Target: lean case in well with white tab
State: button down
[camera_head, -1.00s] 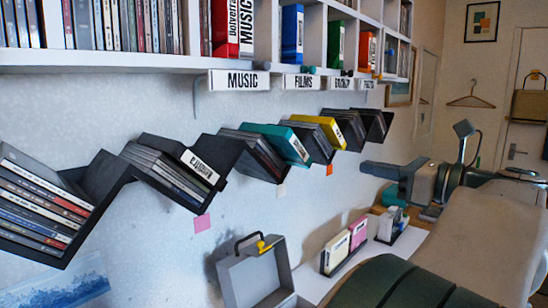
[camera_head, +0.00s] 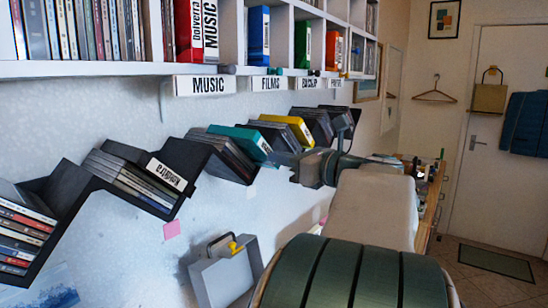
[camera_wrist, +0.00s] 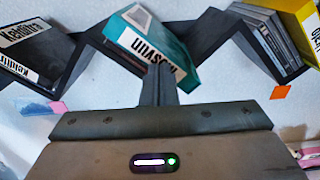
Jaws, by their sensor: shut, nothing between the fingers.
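A dark zigzag shelf (camera_head: 205,165) on the wall holds cases in its wells. A white tab (camera_head: 251,191) shows small and pale under the middle well in the head view; in the wrist view my gripper's body hides that spot. A teal case (camera_head: 240,140) lies tilted in that well, beside a stack of dark cases (camera_head: 232,158). The teal case fills the top middle of the wrist view (camera_wrist: 150,50), its spine lettering facing me. My gripper (camera_wrist: 159,72) is shut and empty, its fingertips just below or before the teal case; contact cannot be told. It also shows in the head view (camera_head: 297,173).
A pink tab (camera_head: 171,229) marks the well at left, which holds a Kalditra case (camera_head: 166,174). An orange tab (camera_wrist: 279,92) marks the well at right, with a yellow case (camera_wrist: 300,25). A grey box (camera_head: 224,270) stands below. The labelled upper shelf (camera_head: 100,69) overhangs.

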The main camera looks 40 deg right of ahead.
jog(key=shift+p+x, duration=0.3)
jog(key=shift+x, duration=1.4)
jog(key=b+v, duration=0.1)
jog(key=v, duration=1.3)
